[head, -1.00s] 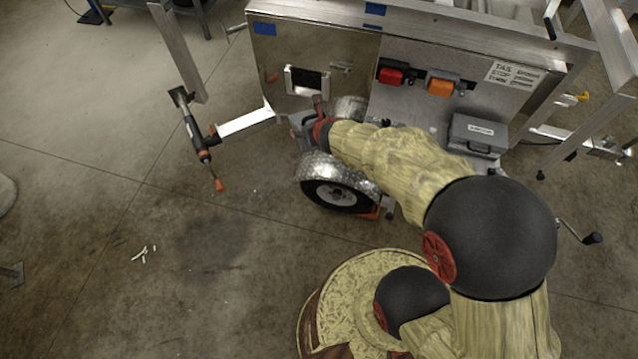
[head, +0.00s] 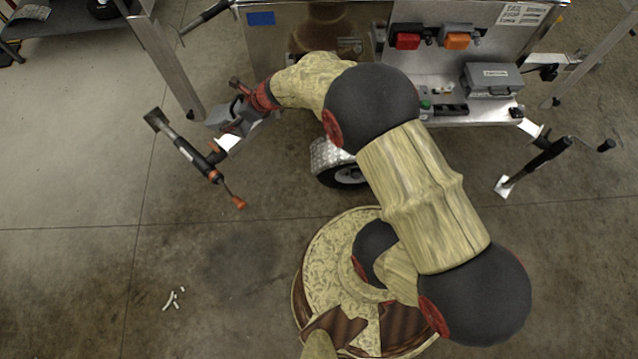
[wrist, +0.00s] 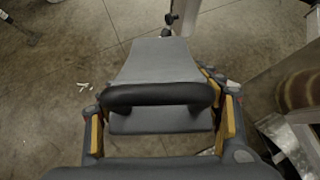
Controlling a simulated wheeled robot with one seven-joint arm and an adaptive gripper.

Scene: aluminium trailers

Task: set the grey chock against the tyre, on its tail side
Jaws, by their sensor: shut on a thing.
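The grey chock (wrist: 160,62), a wedge with a black bar handle, is held between my gripper's (wrist: 163,130) fingers in the wrist view. In the head view my gripper (head: 240,114) is at the left, with part of the grey chock (head: 222,113) showing beside it. It appears raised off the floor, near the trailer's left end. The tyre (head: 345,178) sits under a shiny fender (head: 327,153), to the right of and below my gripper. My arm covers the tyre's right part and the floor there. The tail placard (head: 522,13) is at the trailer's right.
White scraps (head: 174,298) lie on otherwise clear floor at lower left.

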